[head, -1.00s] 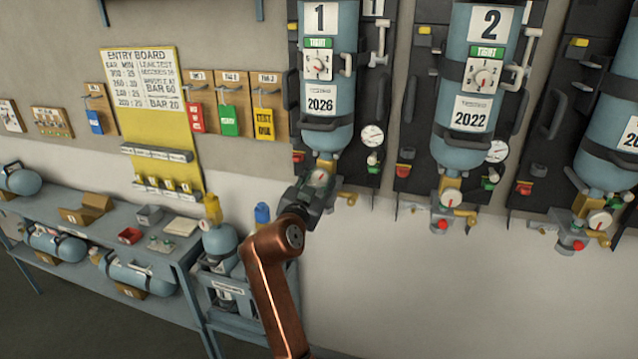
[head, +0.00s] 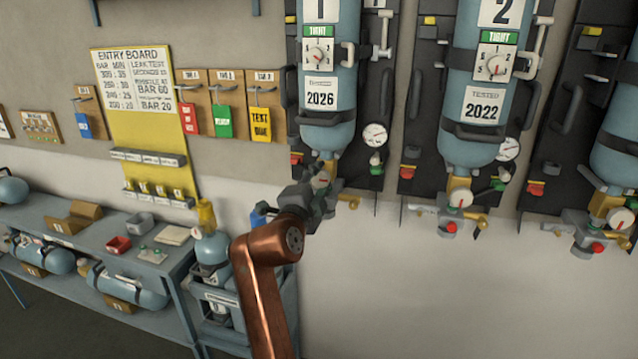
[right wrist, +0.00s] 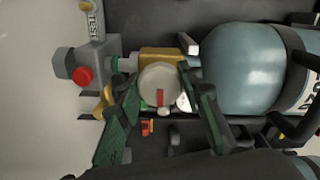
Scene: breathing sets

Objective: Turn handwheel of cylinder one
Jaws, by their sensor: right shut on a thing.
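Cylinder one (head: 328,80) hangs upright on the wall, valve end down; its lower end also shows in the right wrist view (right wrist: 235,70). Below it is a brass valve body (right wrist: 160,54). A round pale handwheel with a red mark (right wrist: 160,82) sits on the valve, facing out. My right gripper (head: 322,186) is at this valve. In the right wrist view, its two green-padded fingers (right wrist: 160,100) lie on either side of the handwheel and are shut on it. In the head view the gripper partly hides the valve. My left gripper is not in view.
Cylinder two (head: 475,90) hangs to the right, with its own valve and red knob below. A pressure gauge (head: 375,135) is beside cylinder one. A red knob (right wrist: 82,75) is near the held valve. A bench (head: 150,265) with cylinders stands at lower left.

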